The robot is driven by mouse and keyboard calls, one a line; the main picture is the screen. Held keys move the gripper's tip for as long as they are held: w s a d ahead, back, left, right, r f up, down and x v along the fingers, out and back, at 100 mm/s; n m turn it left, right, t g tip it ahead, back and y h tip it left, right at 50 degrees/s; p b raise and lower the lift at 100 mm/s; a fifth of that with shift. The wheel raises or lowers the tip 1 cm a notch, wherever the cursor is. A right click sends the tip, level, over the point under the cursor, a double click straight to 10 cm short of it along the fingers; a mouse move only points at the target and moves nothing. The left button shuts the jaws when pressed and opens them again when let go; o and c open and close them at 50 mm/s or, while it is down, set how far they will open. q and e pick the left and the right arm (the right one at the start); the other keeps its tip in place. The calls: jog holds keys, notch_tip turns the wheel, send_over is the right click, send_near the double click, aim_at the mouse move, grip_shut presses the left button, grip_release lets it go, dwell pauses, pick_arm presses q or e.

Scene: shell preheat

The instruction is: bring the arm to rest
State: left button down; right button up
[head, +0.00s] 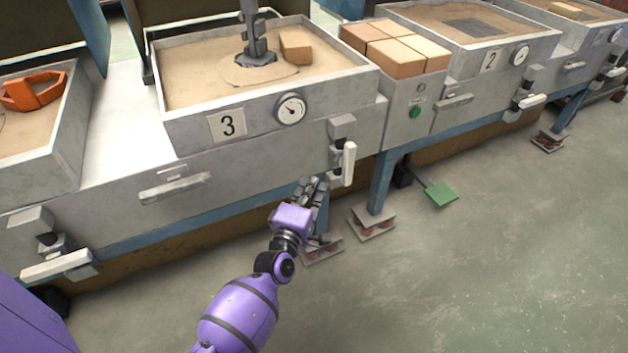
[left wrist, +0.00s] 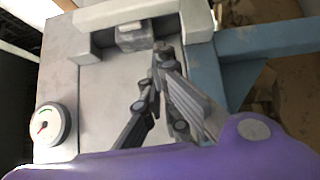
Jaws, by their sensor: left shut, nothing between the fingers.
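My left arm (head: 238,315), purple with dark joints, reaches up from the bottom of the head view. My left gripper (head: 313,188) is shut and empty, in front of the steel body of station 3 (head: 228,126). It is just below and left of the white latch handle (head: 349,163). In the left wrist view the grey fingers of the left gripper (left wrist: 157,75) come together below the pale handle bar (left wrist: 140,12), and I cannot tell whether they touch anything. My right gripper is in neither view.
Station 3 has a dial gauge (head: 291,110) and a sand bed with a tan block (head: 296,47). Tan blocks (head: 396,50) are stacked to its right. A blue leg (head: 381,183) and a green pedal (head: 440,194) stand low. Open floor (head: 470,285) lies at the lower right.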

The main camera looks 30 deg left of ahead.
pick_arm(q)
jog(key=s+d+p, duration=0.1)
jog(key=s, duration=0.7)
jog(key=shift+s+d+f+p, duration=0.2)
jog(key=shift+s+p, duration=0.1)
jog(key=shift+s, duration=0.1)
